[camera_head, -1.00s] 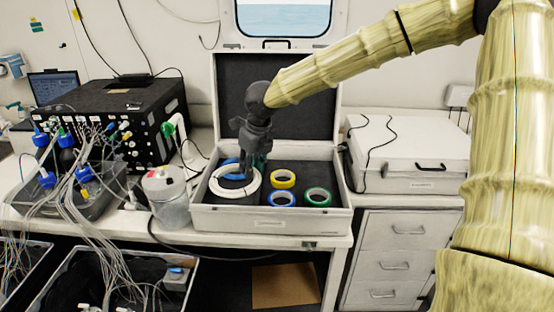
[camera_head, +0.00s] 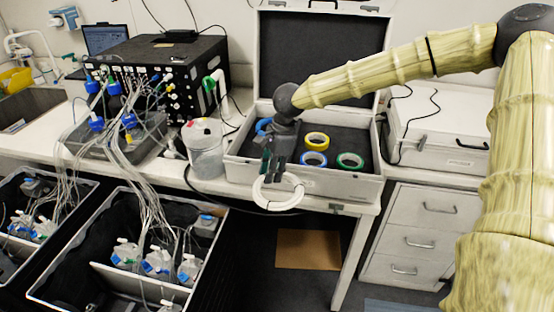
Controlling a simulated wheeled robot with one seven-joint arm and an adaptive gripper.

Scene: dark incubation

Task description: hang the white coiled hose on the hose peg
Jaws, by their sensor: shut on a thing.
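The white coiled hose (camera_head: 296,190) is a ring hanging in front of the open case's front wall. My gripper (camera_head: 272,168) is shut on the upper part of the ring, pointing downward. The hose is clear of the case floor and sits over the table's front edge in the picture. A blue ring (camera_head: 263,127) lies in the case's left part, partly hidden behind my gripper. I cannot make out the hose peg in this view.
The open case (camera_head: 335,188) holds yellow, blue and green tape rolls. A clear jar (camera_head: 206,150) stands left of it. A black box (camera_head: 160,80) with many tubes is at the back left. Bins of bottles (camera_head: 110,207) sit low at left. Drawers (camera_head: 420,225) stand right.

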